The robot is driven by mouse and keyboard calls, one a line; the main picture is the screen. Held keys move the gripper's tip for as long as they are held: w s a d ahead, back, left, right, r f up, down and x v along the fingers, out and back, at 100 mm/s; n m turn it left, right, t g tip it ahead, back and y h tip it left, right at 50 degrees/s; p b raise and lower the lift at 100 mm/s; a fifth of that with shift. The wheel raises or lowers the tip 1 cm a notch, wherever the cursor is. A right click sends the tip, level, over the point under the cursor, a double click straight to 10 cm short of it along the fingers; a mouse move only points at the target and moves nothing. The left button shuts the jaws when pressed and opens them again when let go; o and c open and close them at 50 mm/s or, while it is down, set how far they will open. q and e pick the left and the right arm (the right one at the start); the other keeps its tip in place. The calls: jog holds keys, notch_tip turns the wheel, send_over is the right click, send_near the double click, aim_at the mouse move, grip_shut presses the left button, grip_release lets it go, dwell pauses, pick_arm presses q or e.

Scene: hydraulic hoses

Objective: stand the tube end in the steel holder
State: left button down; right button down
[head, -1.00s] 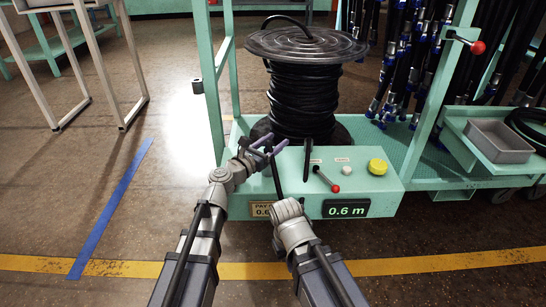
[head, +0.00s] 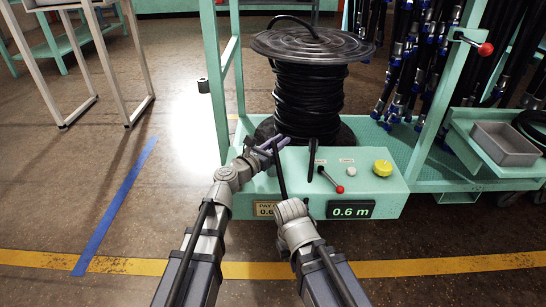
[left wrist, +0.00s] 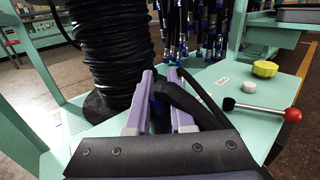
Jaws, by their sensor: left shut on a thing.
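My left gripper (head: 268,145) is over the left part of the green console, with its purple fingers shut on a dark tube; the fingers also show in the left wrist view (left wrist: 158,95). A black tube (head: 282,175) runs down from the left fingers toward my right gripper (head: 290,210). Its fingers are not clear. The left wrist view shows a black tube arch (left wrist: 195,103) beside the right-hand finger. A small dark grey cup (head: 203,85) on the left frame post may be the steel holder; I cannot be sure.
A reel of black hose (head: 308,95) stands behind the console (head: 385,195). The console has a red-knobbed lever (head: 338,187) and a yellow button (head: 382,168). An upright black piece (head: 310,158) shows near the lever. A grey tray (head: 505,144) is at right.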

dwell(0.3)
notch_tip(320, 180, up, 18)
jog(key=p, duration=1.7)
jog(key=shift+f+p, duration=0.25)
jog(key=shift+p, duration=0.05)
